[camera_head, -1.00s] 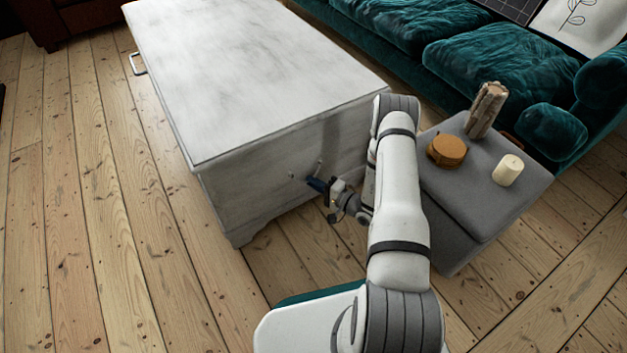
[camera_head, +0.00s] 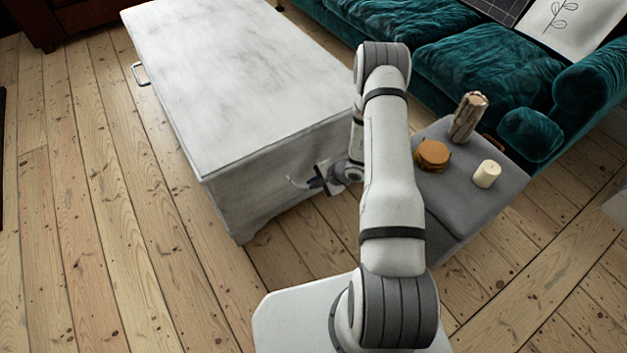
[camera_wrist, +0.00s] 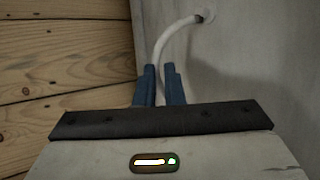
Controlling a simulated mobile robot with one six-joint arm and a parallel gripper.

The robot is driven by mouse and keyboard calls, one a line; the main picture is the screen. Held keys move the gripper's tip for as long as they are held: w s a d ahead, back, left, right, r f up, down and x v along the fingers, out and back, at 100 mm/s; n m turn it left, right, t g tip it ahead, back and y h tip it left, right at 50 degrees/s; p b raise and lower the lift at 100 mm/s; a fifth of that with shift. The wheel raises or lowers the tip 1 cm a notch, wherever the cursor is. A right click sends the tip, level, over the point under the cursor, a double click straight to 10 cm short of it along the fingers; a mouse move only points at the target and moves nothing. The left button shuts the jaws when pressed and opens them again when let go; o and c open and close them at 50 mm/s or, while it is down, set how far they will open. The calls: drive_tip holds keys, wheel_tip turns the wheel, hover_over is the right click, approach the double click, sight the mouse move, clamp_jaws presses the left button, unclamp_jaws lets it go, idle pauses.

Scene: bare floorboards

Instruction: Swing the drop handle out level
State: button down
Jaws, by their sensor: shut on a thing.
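The drop handle (camera_wrist: 164,42) is a pale curved bar on the end face of a whitewashed chest (camera_head: 240,75). In the wrist view it runs from its mount on the face at the upper right, bends, and passes down between my blue fingertips. It stands out from the face; whether it is fully level I cannot tell. My gripper (camera_wrist: 159,72) is shut on the handle's bar. In the head view my gripper (camera_head: 318,183) is close to the chest's end face, and the handle (camera_head: 298,183) shows only as a thin piece beside it. My forearm hides part of that face.
A grey ottoman (camera_head: 490,205) stands right of my arm, with a candle (camera_head: 487,174), a round orange-brown item (camera_head: 432,155) and a wooden piece (camera_head: 468,118) on it. A teal sofa (camera_head: 450,75) is behind. Bare floorboards (camera_head: 90,230) are open at the left.

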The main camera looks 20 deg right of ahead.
wheel_tip(320, 180, up, 2)
drive_tip(key=g+p, duration=0.1)
drive_tip(key=p, duration=0.2)
drive_tip(key=g+h+p, duration=0.1)
drive_tip(key=g+p, duration=0.1)
drive_tip(key=p, duration=0.1)
drive_tip(key=shift+w+r+m+g+h, duration=0.1)
drive_tip(key=shift+r+m+g+h, duration=0.1)
drive_tip(key=shift+m+g+h, duration=0.15)
drive_tip(key=shift+a+g+p, duration=0.15)
drive_tip(key=shift+g+p, duration=0.1)
drive_tip(key=shift+p, duration=0.25)
drive_tip(key=c, duration=1.5)
unclamp_jaws()
drive_tip(key=shift+w, duration=0.1)
drive_tip(key=shift+c, duration=0.2)
drive_tip(key=p+v, duration=0.1)
drive_tip(key=v, duration=0.7)
drive_tip(key=shift+p, duration=0.35)
drive_tip(key=shift+f, duration=0.15)
